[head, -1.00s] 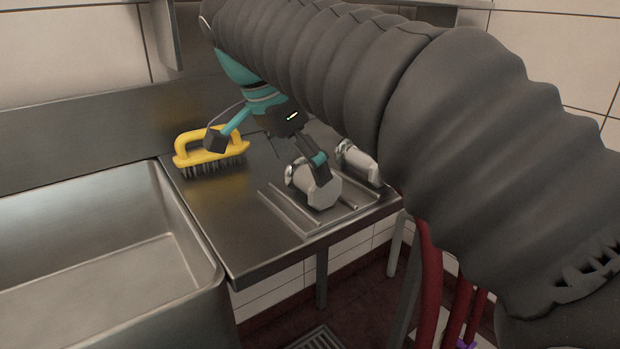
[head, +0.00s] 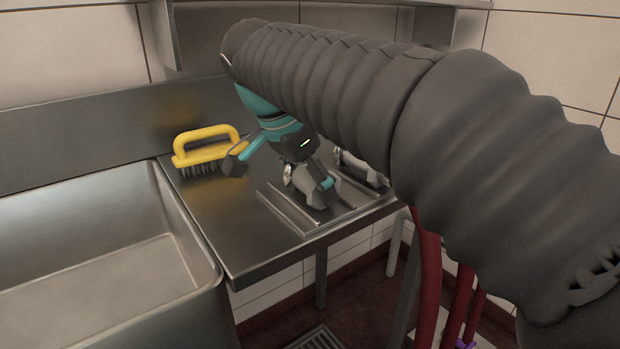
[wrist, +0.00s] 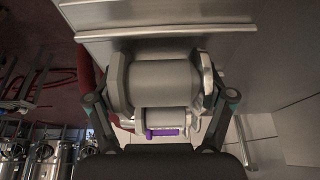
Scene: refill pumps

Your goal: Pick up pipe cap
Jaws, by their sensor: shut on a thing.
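A grey cylindrical pipe cap (head: 318,195) with a shiny flange lies on the ribbed part of the steel counter, partly hidden by my gripper (head: 281,178). In the wrist view the pipe cap (wrist: 160,85) fills the space between the two fingers of my gripper (wrist: 161,98), one finger at each end. My gripper is shut on it, with the fingers spread wide. The cap appears still low at the counter. A second similar grey piece (head: 360,170) lies just to the right, partly hidden by my arm.
A yellow-handled brush (head: 207,150) stands on the counter left of my gripper, close behind the left finger. A deep steel sink (head: 100,235) is at the left. The counter's front edge is near the cap. The counter (head: 225,225) between sink and ribs is clear.

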